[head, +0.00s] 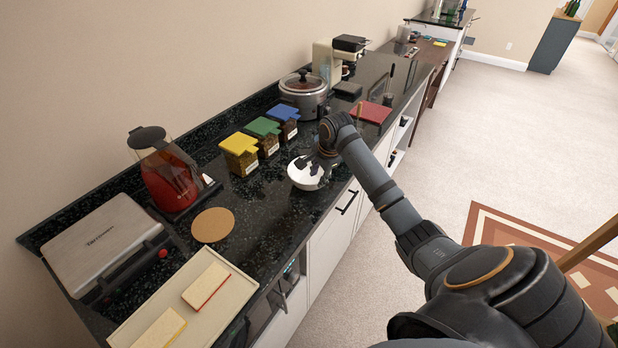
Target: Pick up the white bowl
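The white bowl (301,180) sits on the black speckled counter (262,218), near its front edge. My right arm reaches in from the lower right. My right gripper (312,168) is right at the bowl, over its right and far side, and covers part of it. The fingers are small and dark against the bowl, so I cannot tell whether they are open, shut or touching the rim. My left gripper is not in view.
Jars with yellow (238,144), green (263,127) and blue (283,113) lids stand behind the bowl. A slow cooker (304,94) stands beyond it. A red kettle (168,178), cork mat (212,225), grill (105,243) and tray (232,304) are to the left.

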